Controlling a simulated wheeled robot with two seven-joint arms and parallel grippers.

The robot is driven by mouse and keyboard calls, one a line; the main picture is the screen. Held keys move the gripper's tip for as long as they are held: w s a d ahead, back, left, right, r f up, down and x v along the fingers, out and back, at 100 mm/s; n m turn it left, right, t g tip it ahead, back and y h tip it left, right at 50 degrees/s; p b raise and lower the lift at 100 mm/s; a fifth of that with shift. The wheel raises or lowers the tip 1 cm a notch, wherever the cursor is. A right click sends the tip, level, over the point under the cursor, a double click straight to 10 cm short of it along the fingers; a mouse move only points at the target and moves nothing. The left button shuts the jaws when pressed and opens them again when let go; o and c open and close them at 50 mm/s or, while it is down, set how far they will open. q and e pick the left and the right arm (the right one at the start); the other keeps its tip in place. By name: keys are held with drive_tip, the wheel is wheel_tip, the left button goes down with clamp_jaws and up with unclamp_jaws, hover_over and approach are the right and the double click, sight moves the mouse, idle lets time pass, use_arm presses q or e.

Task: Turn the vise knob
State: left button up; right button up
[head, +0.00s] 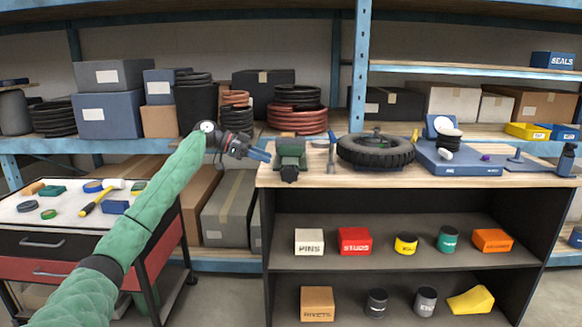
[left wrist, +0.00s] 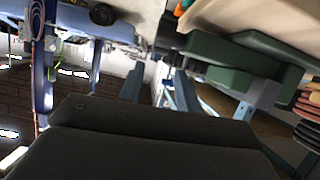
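The green vise (head: 290,153) stands at the left end of the wooden workbench top, with a dark part, perhaps its knob (head: 289,174), at its front. In the left wrist view the vise (left wrist: 240,65) fills the upper right, and a dark shaft-like part (left wrist: 172,56) juts from it near my fingertips. My left gripper (head: 269,155) is just left of the vise, its blue fingers pointing at it. In the left wrist view the fingers (left wrist: 160,72) are apart with nothing clearly between them. Whether they touch the vise cannot be told. My right gripper is not in view.
A black tire (head: 375,151) lies right of the vise, and a blue machine base (head: 460,160) is farther right. A tool cart (head: 62,212) with loose tools stands at left. Shelves with boxes and hoses are behind. Some bench top (head: 330,179) in front is bare.

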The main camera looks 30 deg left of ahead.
sight(289, 166)
use_arm(q)
drive_tip(key=shift+d+m, duration=0.15)
drive_tip(key=shift+m, duration=0.15)
drive_tip(key=shift+p+x, duration=0.45)
drive_tip(key=shift+x, duration=3.35)
drive_tip(key=shift+c, duration=0.2)
drive_tip(key=c, duration=0.7)
